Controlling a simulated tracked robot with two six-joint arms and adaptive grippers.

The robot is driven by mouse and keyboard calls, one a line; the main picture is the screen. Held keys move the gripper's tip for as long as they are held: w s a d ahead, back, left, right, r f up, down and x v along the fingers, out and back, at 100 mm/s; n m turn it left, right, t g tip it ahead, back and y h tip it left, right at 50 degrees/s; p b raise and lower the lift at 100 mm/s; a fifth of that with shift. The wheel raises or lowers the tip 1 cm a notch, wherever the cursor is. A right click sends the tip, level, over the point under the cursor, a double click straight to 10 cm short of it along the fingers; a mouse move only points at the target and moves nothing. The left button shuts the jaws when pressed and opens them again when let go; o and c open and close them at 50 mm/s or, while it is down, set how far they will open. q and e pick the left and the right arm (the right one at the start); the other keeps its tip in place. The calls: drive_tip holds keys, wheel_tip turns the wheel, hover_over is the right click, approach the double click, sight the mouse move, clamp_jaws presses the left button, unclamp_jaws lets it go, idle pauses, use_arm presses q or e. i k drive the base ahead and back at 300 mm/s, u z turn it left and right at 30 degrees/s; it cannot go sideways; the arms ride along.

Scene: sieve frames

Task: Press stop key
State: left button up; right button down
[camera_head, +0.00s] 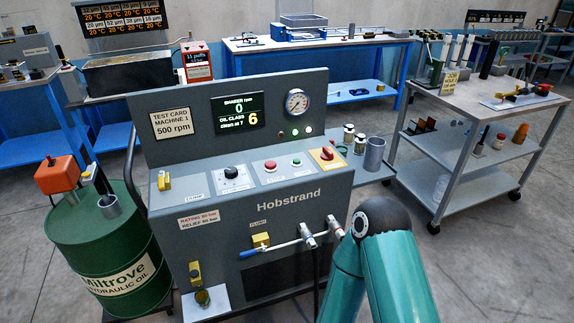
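The grey Hobstrand machine (209,235) stands in front of me. On its sloping panel a red round push button (270,165) sits beside a green one (296,161). The red one looks like the stop key, but the small labels are too small to read. The display (238,110) reads shaker rpm 0 and oil class 6, clean at 7. A teal arm of mine with a dark joint rises at the lower right, in front of the machine. Neither of my grippers shows in this view, and nothing visible touches the buttons.
A black dial (232,173) and a red rotary switch on yellow (327,154) flank the buttons. A green oil drum (107,260) stands left, a grey cart (480,110) right.

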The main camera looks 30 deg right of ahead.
sight(270, 164)
drive_tip(key=u, duration=0.25)
drive_tip(key=i, duration=0.95)
drive_tip(key=z, duration=0.2)
